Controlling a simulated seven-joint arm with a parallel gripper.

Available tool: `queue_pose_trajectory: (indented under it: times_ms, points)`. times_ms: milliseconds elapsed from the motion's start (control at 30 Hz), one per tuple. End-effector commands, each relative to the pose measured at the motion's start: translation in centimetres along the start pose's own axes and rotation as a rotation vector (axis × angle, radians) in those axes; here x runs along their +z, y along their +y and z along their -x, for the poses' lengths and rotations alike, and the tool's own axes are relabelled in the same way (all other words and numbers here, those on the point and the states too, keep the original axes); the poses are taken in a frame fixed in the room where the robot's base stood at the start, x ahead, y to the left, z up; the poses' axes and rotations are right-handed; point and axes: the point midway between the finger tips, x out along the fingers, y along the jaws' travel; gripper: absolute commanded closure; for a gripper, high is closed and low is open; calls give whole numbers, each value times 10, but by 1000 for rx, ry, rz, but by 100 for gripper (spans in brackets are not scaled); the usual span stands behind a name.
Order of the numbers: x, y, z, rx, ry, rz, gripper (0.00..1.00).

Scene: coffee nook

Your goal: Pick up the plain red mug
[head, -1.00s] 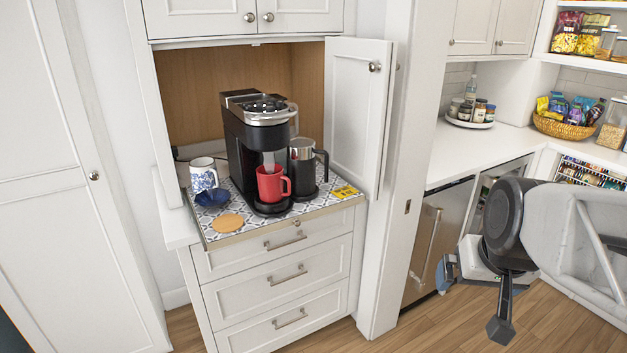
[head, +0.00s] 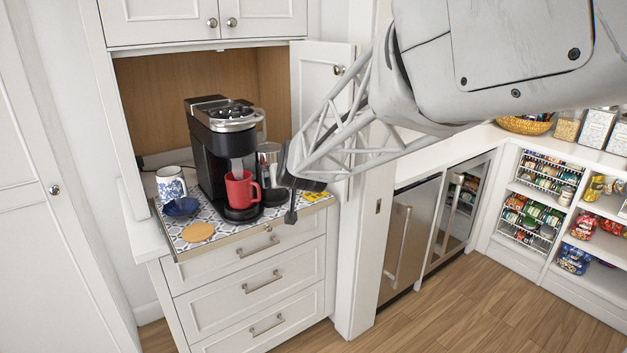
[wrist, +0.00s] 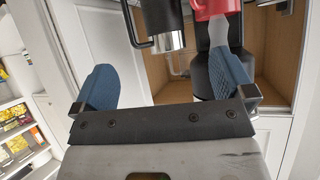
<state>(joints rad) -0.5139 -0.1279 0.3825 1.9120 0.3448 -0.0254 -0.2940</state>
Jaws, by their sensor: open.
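The plain red mug (head: 240,190) stands upright on the base of the black coffee maker (head: 210,150), under its spout, with its handle to the right. In the wrist view part of the red mug (wrist: 211,9) shows at the top edge, beyond the right finger. My gripper (head: 291,198) is to the right of the mug in the head view, apart from it. In the wrist view my gripper (wrist: 164,66) is open, with two blue pads wide apart and nothing between them. My arm partly hides the gripper in the head view.
A steel jug with a dark handle (head: 269,160) stands right of the coffee maker, close to my gripper. A blue-patterned white mug (head: 170,183), blue bowl (head: 181,207) and round coaster (head: 198,232) are at left. The open cabinet door (head: 313,85) is at right.

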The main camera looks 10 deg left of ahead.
Motion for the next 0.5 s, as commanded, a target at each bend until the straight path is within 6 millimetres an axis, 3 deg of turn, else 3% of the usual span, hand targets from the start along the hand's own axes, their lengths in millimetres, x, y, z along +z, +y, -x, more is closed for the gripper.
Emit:
queue_pose_trajectory:
  times_ms: [33, 200, 400, 500]
  points:
    - [-4, -17, -18, -9, 23, 10, 0]
    - [-15, -63, -64, -19, 106, 35, 0]
    - [-21, -96, -94, -23, 165, 51, 0]
    - [-21, -103, -99, -23, 176, 54, 0]
